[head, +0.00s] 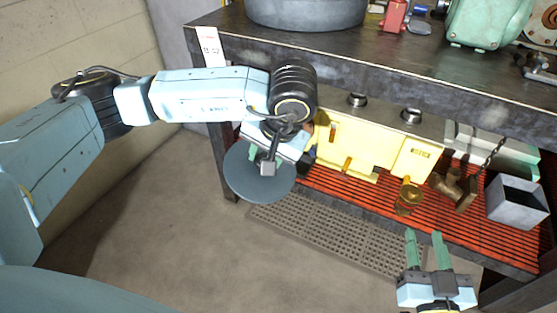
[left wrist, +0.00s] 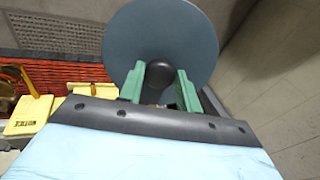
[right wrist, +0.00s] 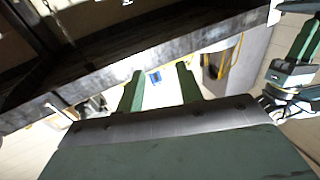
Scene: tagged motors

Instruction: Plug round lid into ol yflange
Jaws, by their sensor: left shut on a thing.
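The round lid (head: 250,180) is a flat blue-grey disc. It hangs in the air in front of the workbench in the head view and fills the top of the left wrist view (left wrist: 165,25). My left gripper (left wrist: 160,85) is shut on the lid's dark knob. I cannot tell for sure which part is the flange; a brown pipe fitting with a square plate (head: 463,190) lies on the red lower shelf, and a rusty round part (head: 541,22) stands at the bench top's far right. My right gripper (head: 424,240) is open and empty, low in front of the shelf.
The dark bench top (head: 300,50) carries a grey tub (head: 305,12), a green motor (head: 487,20) and a red part (head: 394,15). The red slatted shelf (head: 340,190) holds a yellow housing (head: 345,145) and a grey open box (head: 517,200).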

